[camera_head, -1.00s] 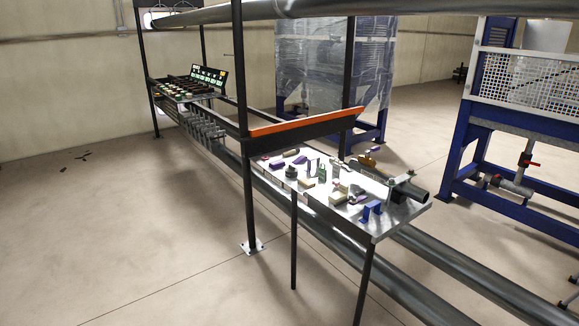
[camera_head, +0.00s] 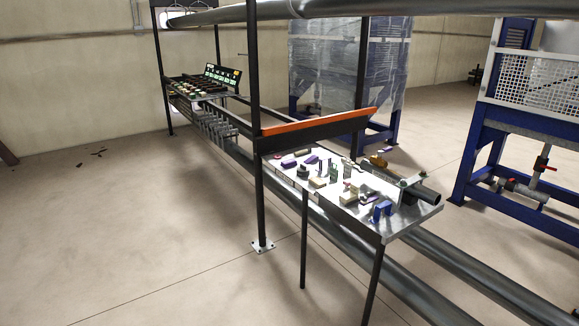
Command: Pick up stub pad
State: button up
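A small metal-topped table (camera_head: 412,222) stands at the right of centre and bears several small parts. Among them are purple blocks (camera_head: 289,162), tan blocks (camera_head: 318,183), a dark round stacked part (camera_head: 303,171), small green parts (camera_head: 333,171) and a blue bracket (camera_head: 382,210). I cannot tell which of these, if any, is the stub pad; they are too small at this distance. My gripper is not in view.
Black posts (camera_head: 255,130) and an orange-edged beam (camera_head: 320,122) stand at the table. Long pipes (camera_head: 430,275) run low past it. A second bench (camera_head: 195,88) is far left. A blue frame (camera_head: 490,140) stands right.

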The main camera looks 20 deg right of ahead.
aim_at(291, 162)
jog(key=k, duration=0.6)
jog(key=z, duration=0.4)
jog(key=i, duration=1.7)
jog(key=u, duration=0.35)
jog(key=i, duration=0.7)
jog(key=u, duration=0.85)
jog(key=i, duration=0.55)
jog(key=u, duration=0.25)
